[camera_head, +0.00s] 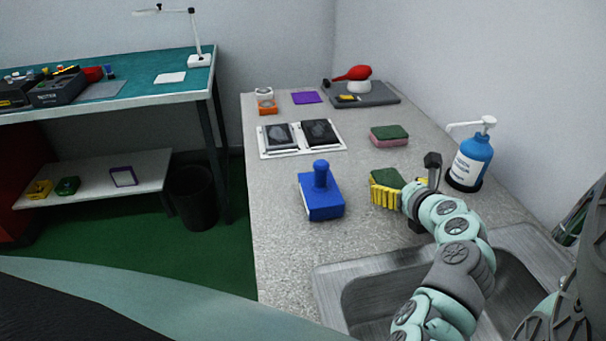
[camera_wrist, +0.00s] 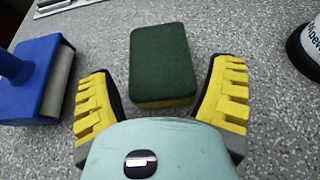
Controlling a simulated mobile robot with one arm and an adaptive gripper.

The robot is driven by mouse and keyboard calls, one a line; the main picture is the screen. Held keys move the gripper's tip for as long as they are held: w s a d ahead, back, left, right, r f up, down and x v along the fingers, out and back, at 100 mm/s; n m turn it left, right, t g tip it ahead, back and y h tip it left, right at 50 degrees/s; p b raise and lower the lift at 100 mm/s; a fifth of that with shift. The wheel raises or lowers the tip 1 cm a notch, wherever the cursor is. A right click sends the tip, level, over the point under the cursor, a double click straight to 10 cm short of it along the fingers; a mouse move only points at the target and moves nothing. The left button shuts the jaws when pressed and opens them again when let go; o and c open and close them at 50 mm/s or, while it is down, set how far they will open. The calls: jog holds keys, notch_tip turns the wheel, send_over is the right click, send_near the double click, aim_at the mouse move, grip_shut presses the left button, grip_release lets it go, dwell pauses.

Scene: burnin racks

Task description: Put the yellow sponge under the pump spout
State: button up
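The yellow sponge (camera_wrist: 162,66) has a dark green top and lies flat on the grey counter. In the head view the sponge (camera_head: 386,177) shows mostly its green top, partly hidden behind my gripper. My gripper (camera_wrist: 165,95) is open, with yellow ribbed fingers to either side of the sponge's near end; nothing is held. In the head view my gripper (camera_head: 385,196) is low over the counter. The blue pump bottle (camera_head: 470,160) stands upright to the right, its white spout (camera_head: 465,124) pointing left. The sponge is left of the spout, apart from it.
A blue-handled tool (camera_head: 320,192) lies left of my gripper. A pink sponge with a green top (camera_head: 389,136) lies behind. A metal sink (camera_head: 335,276) is in front. A white tray (camera_head: 342,149) holds two dark pads. Counter between sponge and bottle is mostly clear.

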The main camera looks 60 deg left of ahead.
jog(key=shift+o, duration=1.3)
jog(key=shift+d, duration=0.1)
jog(key=v, duration=1)
jog(key=shift+d+r, duration=0.15)
jog(key=shift+r, duration=0.05)
jog(key=shift+s+d+r, duration=0.25)
jog(key=shift+d+r, duration=0.05)
jog(key=shift+d, duration=0.35)
jog(key=shift+s, duration=0.1)
